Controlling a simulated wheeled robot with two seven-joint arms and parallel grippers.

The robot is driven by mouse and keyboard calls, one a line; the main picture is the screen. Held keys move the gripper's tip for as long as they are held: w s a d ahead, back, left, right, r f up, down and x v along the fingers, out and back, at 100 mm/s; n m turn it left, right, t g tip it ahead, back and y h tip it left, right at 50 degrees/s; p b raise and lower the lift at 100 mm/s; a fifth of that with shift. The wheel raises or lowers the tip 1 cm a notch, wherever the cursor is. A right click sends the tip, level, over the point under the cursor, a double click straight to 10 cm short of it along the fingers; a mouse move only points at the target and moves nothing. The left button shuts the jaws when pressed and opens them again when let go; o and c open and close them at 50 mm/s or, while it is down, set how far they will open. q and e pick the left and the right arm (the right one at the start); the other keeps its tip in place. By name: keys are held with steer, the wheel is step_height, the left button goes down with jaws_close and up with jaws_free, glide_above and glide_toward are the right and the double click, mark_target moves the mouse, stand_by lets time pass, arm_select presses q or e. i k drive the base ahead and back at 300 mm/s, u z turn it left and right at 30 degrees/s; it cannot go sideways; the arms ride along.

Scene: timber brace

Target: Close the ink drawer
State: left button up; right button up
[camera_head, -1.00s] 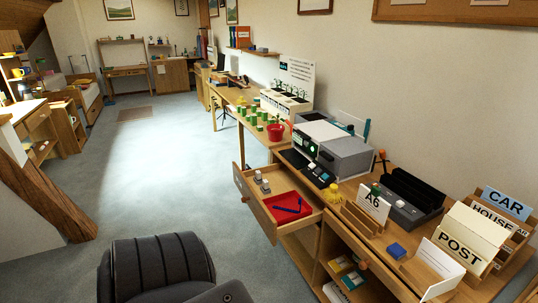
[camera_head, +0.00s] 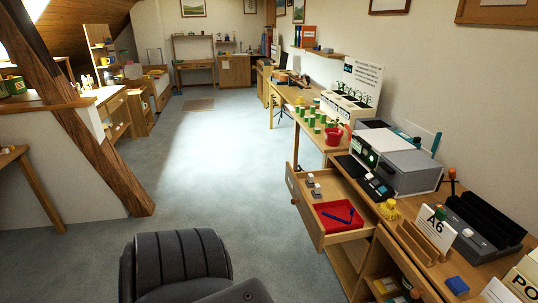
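The ink drawer (camera_head: 303,216) is pulled out from the wooden desk on the right. Its front panel faces left into the room. Neither of my grippers shows in the head view.
The desk top holds a grey printer-like machine (camera_head: 405,170), a yellow object (camera_head: 389,209) and an A6 card (camera_head: 435,220). A slanted timber post (camera_head: 95,150) stands at left. Carpet left of the drawer is clear.

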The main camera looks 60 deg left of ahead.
mark_target(337, 196)
steer(key=u, duration=1)
steer(key=i, duration=0.9)
steer(key=u, duration=1.9)
steer(key=i, duration=0.8)
steer(key=z, duration=2.25)
